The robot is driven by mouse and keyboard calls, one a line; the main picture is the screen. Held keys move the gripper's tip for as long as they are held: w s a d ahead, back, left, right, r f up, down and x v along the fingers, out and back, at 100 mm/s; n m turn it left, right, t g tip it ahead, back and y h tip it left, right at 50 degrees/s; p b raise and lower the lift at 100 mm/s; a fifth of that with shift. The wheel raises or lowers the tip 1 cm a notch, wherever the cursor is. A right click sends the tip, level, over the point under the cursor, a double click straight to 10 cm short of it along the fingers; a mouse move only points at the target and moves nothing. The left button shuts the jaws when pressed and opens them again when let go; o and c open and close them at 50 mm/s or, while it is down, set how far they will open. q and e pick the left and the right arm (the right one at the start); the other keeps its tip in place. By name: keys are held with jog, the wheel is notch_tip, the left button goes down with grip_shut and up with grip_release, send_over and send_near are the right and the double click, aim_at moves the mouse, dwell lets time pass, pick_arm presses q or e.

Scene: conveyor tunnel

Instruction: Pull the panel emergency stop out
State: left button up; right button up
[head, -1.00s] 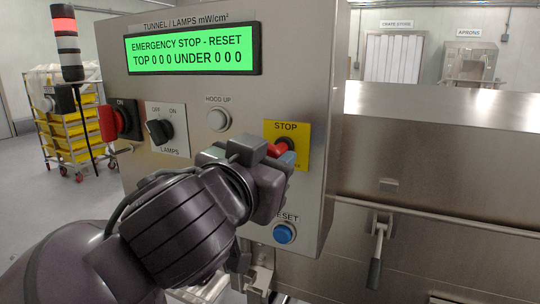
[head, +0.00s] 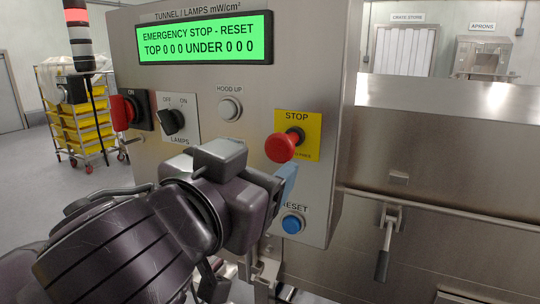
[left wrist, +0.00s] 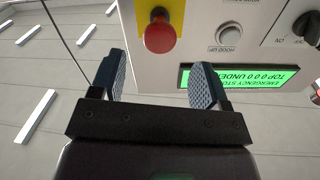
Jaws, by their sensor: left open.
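The emergency stop is a red mushroom button (head: 281,147) on a yellow plate (head: 312,134) marked STOP, on the right of the steel panel (head: 240,95). A dark stem shows between its red head and the plate. The button also shows in the left wrist view (left wrist: 160,36), beyond the fingertips. My left gripper (head: 286,183) is just below the button in the head view, apart from it. In the left wrist view its two blue-padded fingers (left wrist: 158,80) are spread with nothing between them. My right gripper is not in view.
The green display (head: 205,38) reads EMERGENCY STOP - RESET. A blue reset button (head: 292,224) sits below the stop. A lamps switch (head: 171,121), a hood-up button (head: 230,108) and a red-handled switch (head: 123,112) are to the left. A lever (head: 385,250) hangs at right.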

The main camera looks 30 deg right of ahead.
pick_arm(q)
jog(key=v, duration=0.4)
jog(key=shift+s+a, duration=0.15)
jog(key=shift+a, duration=0.1)
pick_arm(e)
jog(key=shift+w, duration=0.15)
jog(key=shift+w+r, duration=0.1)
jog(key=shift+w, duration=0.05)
